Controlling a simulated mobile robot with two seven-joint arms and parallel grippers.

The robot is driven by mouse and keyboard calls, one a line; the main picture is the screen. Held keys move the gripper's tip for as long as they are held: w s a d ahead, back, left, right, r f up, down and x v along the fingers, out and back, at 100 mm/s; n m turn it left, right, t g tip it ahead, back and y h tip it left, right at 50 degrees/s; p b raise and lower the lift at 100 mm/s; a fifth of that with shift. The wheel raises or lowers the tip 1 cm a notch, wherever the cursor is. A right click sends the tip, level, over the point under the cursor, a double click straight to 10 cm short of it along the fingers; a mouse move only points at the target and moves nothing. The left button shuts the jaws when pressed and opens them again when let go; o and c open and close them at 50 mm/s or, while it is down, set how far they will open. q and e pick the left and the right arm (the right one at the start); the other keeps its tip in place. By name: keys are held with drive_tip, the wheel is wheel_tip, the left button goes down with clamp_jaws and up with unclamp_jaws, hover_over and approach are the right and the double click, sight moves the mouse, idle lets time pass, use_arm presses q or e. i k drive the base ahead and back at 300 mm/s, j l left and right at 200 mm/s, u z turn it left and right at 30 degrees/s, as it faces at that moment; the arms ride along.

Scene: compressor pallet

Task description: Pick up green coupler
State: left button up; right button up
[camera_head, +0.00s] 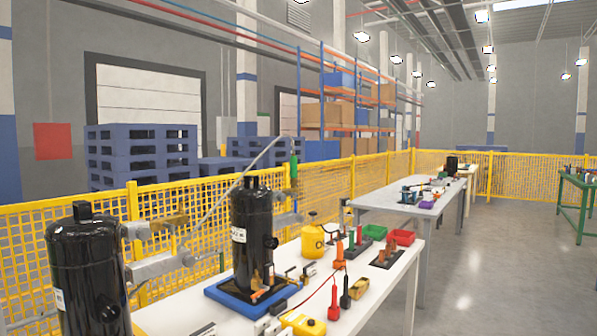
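A green piece (294,166) hangs upright at the end of a grey hose (232,183), above and behind the nearer table. It looks like a coupler. A second, smaller green piece (351,241) stands among red and orange pieces on the table; it is too small to tell what it is. Neither of my grippers can be made out in the head view.
Another black tank (85,270) stands at left. A yellow mesh fence (340,180) runs behind.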

sight(294, 159)
drive_tip(key=i+l+u, duration=0.1)
drive_tip(key=i+l, duration=1.15)
drive_tip(key=l, duration=0.1)
